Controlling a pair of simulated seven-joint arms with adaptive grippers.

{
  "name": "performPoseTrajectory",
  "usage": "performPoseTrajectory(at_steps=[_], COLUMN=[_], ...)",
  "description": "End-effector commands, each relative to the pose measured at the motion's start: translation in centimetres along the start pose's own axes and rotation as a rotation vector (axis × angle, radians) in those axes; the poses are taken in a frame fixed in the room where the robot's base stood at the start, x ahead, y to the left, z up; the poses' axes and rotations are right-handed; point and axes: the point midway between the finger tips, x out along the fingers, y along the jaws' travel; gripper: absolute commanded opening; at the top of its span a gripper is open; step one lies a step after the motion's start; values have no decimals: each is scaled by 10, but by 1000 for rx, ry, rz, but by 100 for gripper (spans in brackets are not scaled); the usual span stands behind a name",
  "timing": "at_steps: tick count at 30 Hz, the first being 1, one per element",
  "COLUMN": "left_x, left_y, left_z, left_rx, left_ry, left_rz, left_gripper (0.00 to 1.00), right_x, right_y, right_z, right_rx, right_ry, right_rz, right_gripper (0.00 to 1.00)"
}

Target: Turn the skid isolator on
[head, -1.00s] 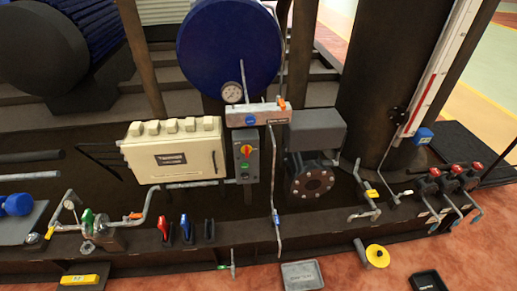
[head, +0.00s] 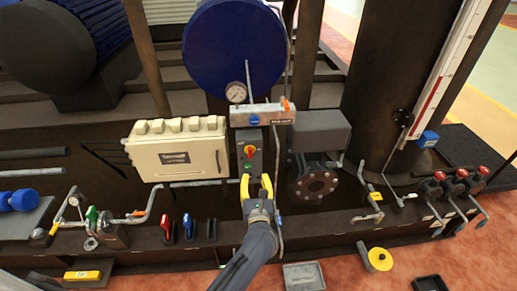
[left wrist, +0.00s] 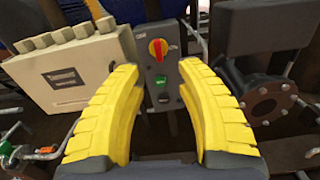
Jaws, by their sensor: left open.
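The skid isolator is a grey upright box (head: 241,140) with a red rotary handle on a yellow plate (head: 249,151) and a green button below it. In the left wrist view the red handle (left wrist: 158,50) stands about upright on its yellow disc, above a green button (left wrist: 162,97). My left gripper (head: 257,179) has yellow fingers and is open and empty in front of the lower part of the box. In the left wrist view its fingers (left wrist: 162,90) frame the box from both sides, apart from the handle. My right gripper is not in view.
A cream enclosure (head: 178,153) is left of the isolator, and a grey pump-like unit with a dark flange (head: 317,185) is right. A grey manifold with a gauge (head: 236,92) sits above. A thin vertical pipe runs close on the right.

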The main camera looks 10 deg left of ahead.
Motion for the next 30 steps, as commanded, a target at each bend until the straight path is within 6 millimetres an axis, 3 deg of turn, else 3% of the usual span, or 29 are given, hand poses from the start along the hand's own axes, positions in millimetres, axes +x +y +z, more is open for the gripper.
performPoseTrajectory(at_steps=[5, 10, 30], left_x=[4, 20, 137], left_y=[4, 4, 6], left_z=[-4, -4, -5], left_rx=[-65, -65, -60], left_ry=[14, 11, 11], left_rz=[17, 16, 16], left_gripper=[36, 36, 36], right_x=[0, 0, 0], right_y=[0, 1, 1], right_z=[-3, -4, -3], right_rx=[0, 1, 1], right_ry=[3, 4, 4], right_rz=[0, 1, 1], right_gripper=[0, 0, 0])
